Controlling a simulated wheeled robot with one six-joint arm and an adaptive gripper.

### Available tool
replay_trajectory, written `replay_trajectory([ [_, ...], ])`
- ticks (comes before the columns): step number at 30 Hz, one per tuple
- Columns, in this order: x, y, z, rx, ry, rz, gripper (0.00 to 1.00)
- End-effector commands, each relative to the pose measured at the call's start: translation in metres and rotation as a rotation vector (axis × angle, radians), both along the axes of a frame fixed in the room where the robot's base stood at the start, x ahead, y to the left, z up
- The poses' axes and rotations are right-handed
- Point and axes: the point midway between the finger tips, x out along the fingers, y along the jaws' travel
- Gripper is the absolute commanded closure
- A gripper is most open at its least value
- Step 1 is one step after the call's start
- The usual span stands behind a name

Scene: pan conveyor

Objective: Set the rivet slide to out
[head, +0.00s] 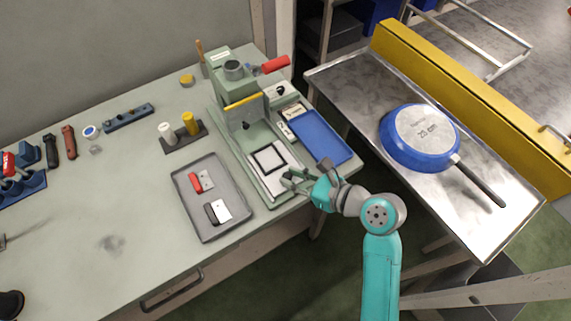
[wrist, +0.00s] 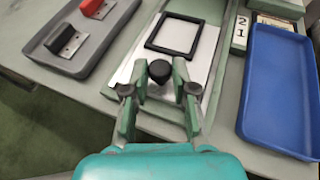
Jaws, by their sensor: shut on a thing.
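The rivet slide is a pale metal plate (head: 268,178) with a square black frame (head: 268,159) on it. It lies in the green press base, in front of the press head (head: 245,112), near the front edge of the bench. In the wrist view the plate (wrist: 207,45) and frame (wrist: 174,36) are just beyond my gripper. A black knob (wrist: 159,70) stands at the slide's front end. My gripper (wrist: 158,80) is shut on the knob, one finger on each side. In the head view my gripper (head: 290,180) is at the slide's front end and hides the knob.
A blue tray (head: 320,137) lies close to the right of the slide. A grey tray (head: 211,222) with red and black handled parts is to the left. A blue pan (head: 418,138) lies upside down on the metal table at right. Open floor shows in front of the bench.

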Motion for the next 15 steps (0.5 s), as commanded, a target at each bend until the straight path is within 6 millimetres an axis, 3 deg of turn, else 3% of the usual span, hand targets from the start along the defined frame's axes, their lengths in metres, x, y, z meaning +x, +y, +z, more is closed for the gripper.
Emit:
replay_trajectory([
  [13, -0.007, -0.004, -0.0009, -0.001, 0.003, 0.001, 1.0],
  [14, -0.007, -0.0041, -0.001, -0.001, 0.003, 0.002, 0.73],
  [15, -0.0069, -0.004, -0.001, -0.001, 0.003, 0.002, 0.63],
])
